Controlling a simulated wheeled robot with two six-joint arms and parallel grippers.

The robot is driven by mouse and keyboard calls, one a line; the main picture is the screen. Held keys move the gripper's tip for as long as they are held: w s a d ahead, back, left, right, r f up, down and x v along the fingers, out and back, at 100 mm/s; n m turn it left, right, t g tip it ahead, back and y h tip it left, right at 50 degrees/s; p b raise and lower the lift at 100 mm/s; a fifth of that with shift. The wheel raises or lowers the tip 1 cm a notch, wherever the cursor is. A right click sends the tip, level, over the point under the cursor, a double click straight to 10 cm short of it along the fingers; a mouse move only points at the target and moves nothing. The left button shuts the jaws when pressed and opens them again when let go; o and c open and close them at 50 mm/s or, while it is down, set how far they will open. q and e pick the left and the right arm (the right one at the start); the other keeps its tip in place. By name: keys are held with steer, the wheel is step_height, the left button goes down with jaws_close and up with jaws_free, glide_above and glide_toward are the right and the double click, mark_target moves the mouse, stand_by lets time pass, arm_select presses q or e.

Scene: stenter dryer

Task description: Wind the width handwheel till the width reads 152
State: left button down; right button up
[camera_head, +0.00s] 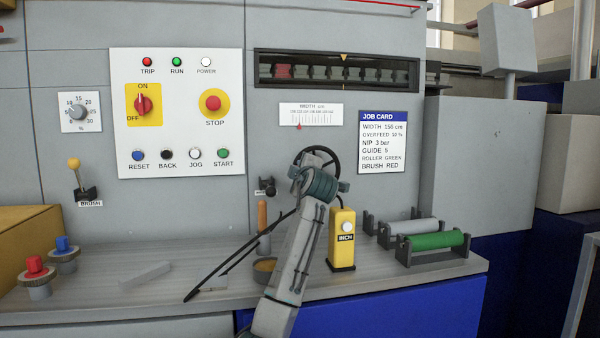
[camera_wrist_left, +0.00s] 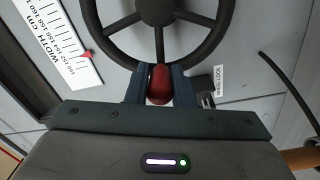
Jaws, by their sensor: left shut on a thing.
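The black width handwheel (camera_head: 325,150) is on the grey panel, partly hidden behind my left arm. In the left wrist view the handwheel (camera_wrist_left: 216,40) fills the top, and its red handle knob (camera_wrist_left: 159,84) sits between the fingers. My left gripper (camera_wrist_left: 160,88) is shut on that knob. The white width scale (camera_head: 311,114) has a red pointer (camera_head: 298,126) left of its middle. The left wrist view shows the scale (camera_wrist_left: 62,45) and pointer (camera_wrist_left: 87,54) tilted, and I cannot read the value surely. My right gripper is out of view.
A job card (camera_head: 382,142) lists width 156 cm. A wheel lock (camera_head: 266,187) sits left of the wheel. Below are a yellow INCH pendant (camera_head: 342,255), an orange-handled tool (camera_head: 263,218), and a green roller (camera_head: 436,241). The left of the shelf has a grey bar (camera_head: 145,274).

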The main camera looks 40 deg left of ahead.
arm_select(q)
steer(key=c, duration=1.3)
jaws_free()
steer(key=shift+o, duration=0.2)
steer(key=v, duration=1)
steer(key=shift+s+d, duration=0.25)
steer(key=shift+d, duration=0.1)
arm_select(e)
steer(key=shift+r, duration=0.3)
arm_select(q)
steer(key=shift+f, duration=0.1)
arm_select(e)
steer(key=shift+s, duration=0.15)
